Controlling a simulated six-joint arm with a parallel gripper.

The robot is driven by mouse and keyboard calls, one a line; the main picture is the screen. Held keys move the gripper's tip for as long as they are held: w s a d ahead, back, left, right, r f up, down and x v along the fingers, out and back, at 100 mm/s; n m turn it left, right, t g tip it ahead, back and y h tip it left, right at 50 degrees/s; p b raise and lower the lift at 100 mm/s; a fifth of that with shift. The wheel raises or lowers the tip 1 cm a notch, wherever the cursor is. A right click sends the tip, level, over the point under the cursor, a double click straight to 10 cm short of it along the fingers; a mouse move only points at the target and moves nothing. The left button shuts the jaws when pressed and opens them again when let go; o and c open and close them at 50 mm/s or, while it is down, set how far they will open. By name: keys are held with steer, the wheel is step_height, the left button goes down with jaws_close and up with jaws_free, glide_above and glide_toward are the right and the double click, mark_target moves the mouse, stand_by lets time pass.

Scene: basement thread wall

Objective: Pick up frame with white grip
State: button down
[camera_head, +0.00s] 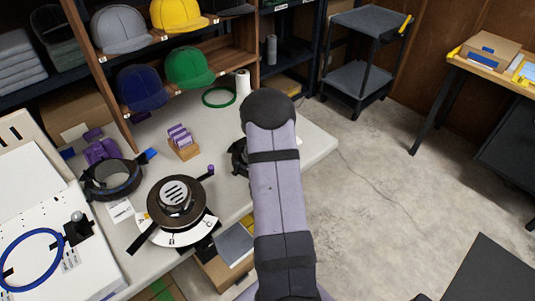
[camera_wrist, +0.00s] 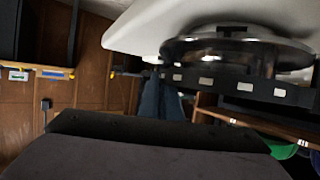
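A dark round frame (camera_head: 239,157) sits on the table and is mostly hidden behind my arm in the head view. In the wrist view a round frame (camera_wrist: 238,88) with a dark band and several pale patches lies close ahead, against a white surface. I cannot tell whether a patch is a white grip. Another black ring frame (camera_head: 112,192) lies at the left of the table. My gripper is hidden by my arm in the head view. A dark part, likely of my gripper (camera_wrist: 160,130), fills the bottom of the wrist view, apart from the frame. Its fingertips cannot be made out.
A round dark device (camera_head: 177,198) with a handle stands on the table (camera_head: 228,189). A green hoop (camera_head: 219,97), a wooden block with purple cards (camera_head: 182,142) and a shelf of caps (camera_head: 190,66) are behind. A blue hoop (camera_head: 30,258) is at left.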

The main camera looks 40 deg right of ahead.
steer(key=shift+r, duration=0.15)
step_height(320, 180, up, 10)
stand_by(0.7)
stand_by(0.8)
